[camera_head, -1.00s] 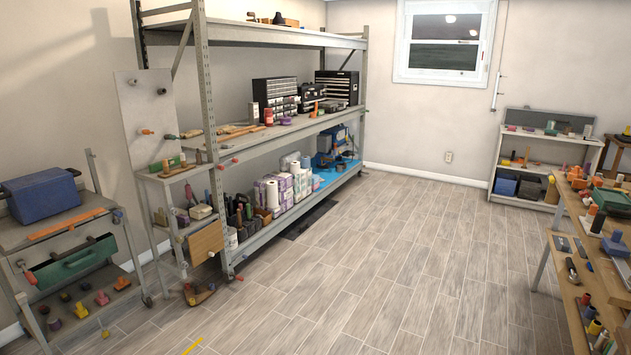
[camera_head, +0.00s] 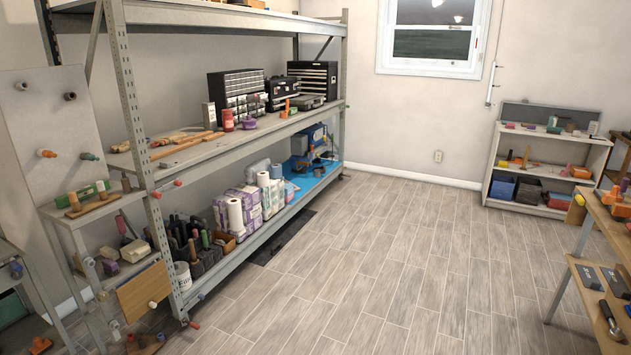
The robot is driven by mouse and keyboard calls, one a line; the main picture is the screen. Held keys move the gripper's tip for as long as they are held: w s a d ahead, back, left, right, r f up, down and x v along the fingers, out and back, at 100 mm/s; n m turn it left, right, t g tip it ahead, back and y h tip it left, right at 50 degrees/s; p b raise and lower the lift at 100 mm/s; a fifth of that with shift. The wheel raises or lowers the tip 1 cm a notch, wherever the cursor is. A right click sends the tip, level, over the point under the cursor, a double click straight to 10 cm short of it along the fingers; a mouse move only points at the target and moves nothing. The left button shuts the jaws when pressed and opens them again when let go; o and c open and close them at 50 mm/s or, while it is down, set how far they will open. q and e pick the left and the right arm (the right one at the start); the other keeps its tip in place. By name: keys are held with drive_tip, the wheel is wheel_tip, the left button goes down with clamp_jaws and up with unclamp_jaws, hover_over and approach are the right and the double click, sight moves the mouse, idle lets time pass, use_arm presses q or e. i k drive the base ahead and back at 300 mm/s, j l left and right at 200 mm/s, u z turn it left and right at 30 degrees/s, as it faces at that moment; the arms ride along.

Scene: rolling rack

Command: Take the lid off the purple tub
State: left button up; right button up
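A small purple item (camera_head: 248,123) stands on the middle shelf of the tall metal rack (camera_head: 240,140), beside a red can (camera_head: 228,120). It may be the purple tub, but it is too small to tell whether it has a lid. Another small purple object (camera_head: 110,267) sits on the lower shelf of the small stand at left, and I cannot tell what it is. Neither of my grippers shows in the view.
The wooden floor (camera_head: 370,250) is clear between the rack and the cluttered wooden table (camera_head: 590,240) at right. A small stand with a hanging wooden panel (camera_head: 143,291) juts out at lower left. A low grey shelf unit (camera_head: 545,208) stands at the back right.

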sight(252, 125)
drive_tip(key=i, duration=3.6)
drive_tip(key=i+u, duration=0.1)
drive_tip(key=i, duration=0.5)
drive_tip(key=i+l+u, duration=0.1)
drive_tip(key=i, duration=0.5)
drive_tip(key=i+l+u, duration=0.15)
drive_tip(key=i, duration=0.45)
